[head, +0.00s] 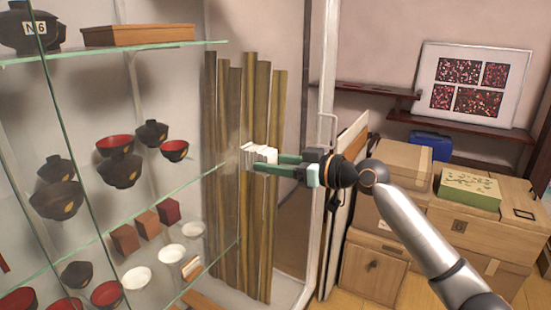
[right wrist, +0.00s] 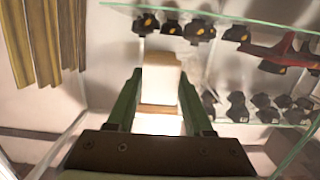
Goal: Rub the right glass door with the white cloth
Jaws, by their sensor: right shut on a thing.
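My right gripper (head: 268,163) reaches in from the right and is shut on the white cloth (head: 258,153), a folded pad at its green fingertips. In the right wrist view the cloth (right wrist: 160,78) sits between the two fingers. The right glass door (head: 222,120) is a clear pane at the front of the display cabinet, with a pale frame and handle at its right. The cloth is in front of the pane; whether it touches the glass I cannot tell. My left gripper is not in view.
Glass shelves (head: 120,49) hold several dark lacquer bowls (head: 120,170), small boxes (head: 125,238) and white cups (head: 137,277). Tall wooden slats (head: 262,225) stand upright beside them. Wooden crates (head: 480,230), a green box (head: 468,189) and a blue case (head: 431,145) stand at the right.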

